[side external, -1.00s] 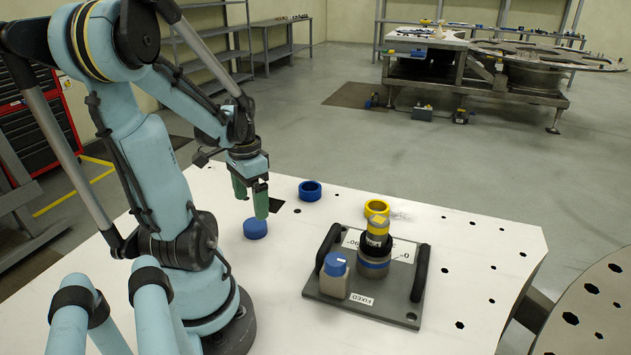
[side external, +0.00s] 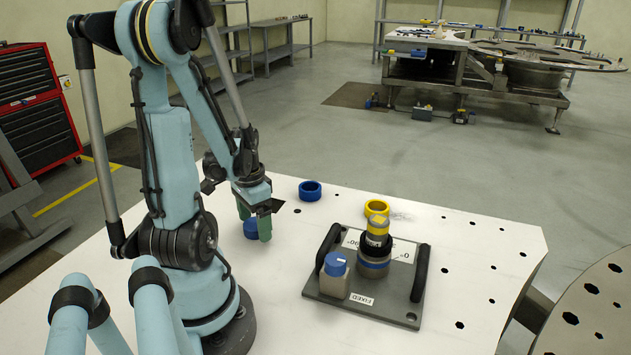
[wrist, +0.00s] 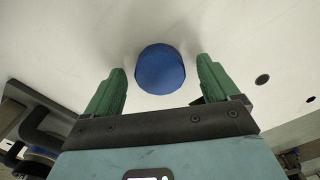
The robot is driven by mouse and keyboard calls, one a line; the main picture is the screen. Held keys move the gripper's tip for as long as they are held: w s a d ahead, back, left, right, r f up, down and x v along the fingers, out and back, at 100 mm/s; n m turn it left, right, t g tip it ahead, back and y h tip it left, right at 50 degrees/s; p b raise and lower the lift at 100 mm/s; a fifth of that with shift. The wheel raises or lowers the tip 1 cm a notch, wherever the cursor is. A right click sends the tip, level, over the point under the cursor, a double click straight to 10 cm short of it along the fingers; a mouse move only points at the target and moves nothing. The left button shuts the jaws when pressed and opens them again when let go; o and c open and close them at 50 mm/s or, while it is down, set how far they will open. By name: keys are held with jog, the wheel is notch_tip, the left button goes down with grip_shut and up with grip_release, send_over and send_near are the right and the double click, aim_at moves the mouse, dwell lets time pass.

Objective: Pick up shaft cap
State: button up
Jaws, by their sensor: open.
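The shaft cap appears to be the solid blue round piece (side external: 251,228) on the white table, partly hidden behind a gripper finger in the side view. In the wrist view the blue piece (wrist: 160,69) lies between the two green fingers, a little beyond their tips, with a gap on each side. My gripper (side external: 254,230) points down with its fingers low around the blue piece. My gripper (wrist: 160,75) is open and empty in the wrist view.
A blue ring (side external: 310,191) and a yellow ring (side external: 377,208) stand on the white table (side external: 460,245). A grey plate (side external: 385,309) with black handles carries a yellow-topped turret (side external: 376,245) and a blue-capped block (side external: 335,276). Table holes are at the right.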

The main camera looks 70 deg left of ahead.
jog(key=shift+c, duration=0.3)
jog(key=c, duration=1.1)
jog(key=shift+o, duration=0.2)
jog(key=shift+r, duration=0.1)
